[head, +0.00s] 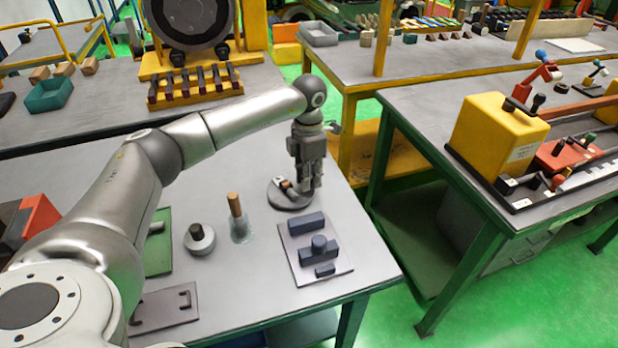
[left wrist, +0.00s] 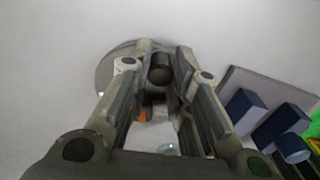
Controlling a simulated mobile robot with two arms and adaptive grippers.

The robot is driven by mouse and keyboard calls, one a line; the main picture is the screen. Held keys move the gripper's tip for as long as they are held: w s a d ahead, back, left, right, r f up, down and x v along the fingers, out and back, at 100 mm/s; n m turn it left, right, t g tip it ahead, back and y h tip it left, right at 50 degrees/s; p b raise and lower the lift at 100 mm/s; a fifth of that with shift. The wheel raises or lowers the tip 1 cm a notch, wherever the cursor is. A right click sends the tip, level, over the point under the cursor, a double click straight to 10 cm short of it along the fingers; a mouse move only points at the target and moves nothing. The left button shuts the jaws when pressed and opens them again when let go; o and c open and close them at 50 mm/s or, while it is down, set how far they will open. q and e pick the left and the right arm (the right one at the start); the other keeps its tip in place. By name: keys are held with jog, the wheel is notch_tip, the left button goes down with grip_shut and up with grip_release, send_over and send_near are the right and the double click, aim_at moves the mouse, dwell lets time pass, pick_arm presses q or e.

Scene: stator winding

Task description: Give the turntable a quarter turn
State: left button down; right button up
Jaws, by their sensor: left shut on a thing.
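The turntable (head: 283,202) is a round grey disc lying flat on the near grey table, with a small orange and dark part on top of it. My left gripper (head: 306,188) points down over the right side of the disc. In the left wrist view the left gripper (left wrist: 160,72) has its two fingers closed around a dark upright knob (left wrist: 159,68). Part of the turntable's disc (left wrist: 108,72) shows to the left of the fingers. The rest of the disc is hidden behind the fingers. My right gripper does not show.
A grey plate with dark blue blocks (head: 339,257) lies in front of the turntable. The table's right edge is close to the turntable.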

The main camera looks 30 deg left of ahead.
pick_arm(q)
jog(key=shift+w+a+r+n, duration=0.1)
jog(key=shift+w+a+n, duration=0.15)
jog(key=shift+n, duration=0.35)
dwell(0.3)
jog(key=c, duration=1.3)
grip_release()
jog(key=shift+r, duration=0.1)
notch_tip(320, 180, up, 12)
